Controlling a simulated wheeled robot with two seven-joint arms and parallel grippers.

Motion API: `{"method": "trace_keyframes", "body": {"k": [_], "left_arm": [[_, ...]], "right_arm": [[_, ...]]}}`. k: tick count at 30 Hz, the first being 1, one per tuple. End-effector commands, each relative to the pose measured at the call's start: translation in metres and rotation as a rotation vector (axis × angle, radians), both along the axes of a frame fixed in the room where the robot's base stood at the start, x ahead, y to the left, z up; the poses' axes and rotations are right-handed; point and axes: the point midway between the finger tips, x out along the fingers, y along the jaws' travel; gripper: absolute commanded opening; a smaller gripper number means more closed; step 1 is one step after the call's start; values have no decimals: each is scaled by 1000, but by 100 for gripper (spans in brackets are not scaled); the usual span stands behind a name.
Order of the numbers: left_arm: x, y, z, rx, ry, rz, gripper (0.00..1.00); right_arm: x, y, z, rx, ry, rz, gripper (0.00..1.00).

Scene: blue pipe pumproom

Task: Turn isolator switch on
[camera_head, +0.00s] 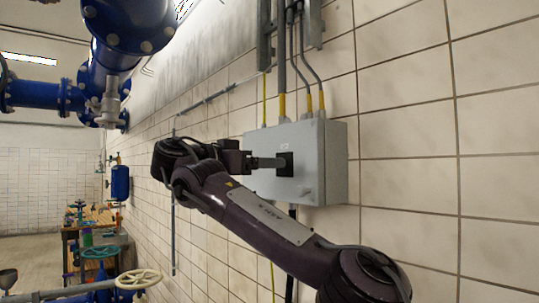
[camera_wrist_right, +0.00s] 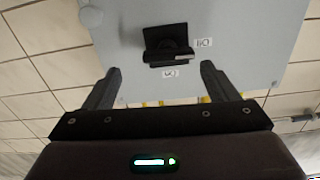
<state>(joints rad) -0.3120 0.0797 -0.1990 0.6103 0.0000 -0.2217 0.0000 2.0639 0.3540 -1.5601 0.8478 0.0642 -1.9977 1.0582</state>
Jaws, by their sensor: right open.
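The isolator switch is a black rotary handle on a square black base (camera_head: 286,170), on the front of a grey wall box (camera_head: 325,165). In the right wrist view the handle (camera_wrist_right: 168,58) lies crosswise, with small white labels beside and below it. My right gripper (camera_head: 274,163) is at the box front. In the wrist view its fingers (camera_wrist_right: 160,68) are open and spread to either side of the handle's line, with nothing held. I cannot tell whether the fingertips reach the handle's depth. The head view partly hides the switch behind the gripper. My left gripper is not in view.
Conduits with yellow ends (camera_head: 282,105) enter the box top, and cables hang below it. The tiled wall (camera_head: 420,120) is bare to the right. Large blue pipes (camera_head: 120,30) are at upper left. A handwheel valve (camera_head: 138,279) and a workbench (camera_head: 90,228) stand at lower left.

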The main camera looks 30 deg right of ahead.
Motion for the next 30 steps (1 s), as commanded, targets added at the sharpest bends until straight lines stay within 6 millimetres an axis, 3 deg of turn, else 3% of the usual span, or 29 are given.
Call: {"method": "trace_keyframes", "body": {"k": [1,5,12,17,27,30], "left_arm": [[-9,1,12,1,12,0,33],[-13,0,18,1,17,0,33],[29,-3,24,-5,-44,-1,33],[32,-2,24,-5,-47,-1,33],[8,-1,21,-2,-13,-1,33],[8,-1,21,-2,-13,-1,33]], "right_arm": [[1,-9,5,0,4,-2,80],[2,-25,2,1,2,0,80],[3,-35,-1,0,2,3,80],[3,-35,-1,0,2,3,80],[3,-35,-1,0,2,3,38],[3,-34,-1,0,1,3,35]]}}
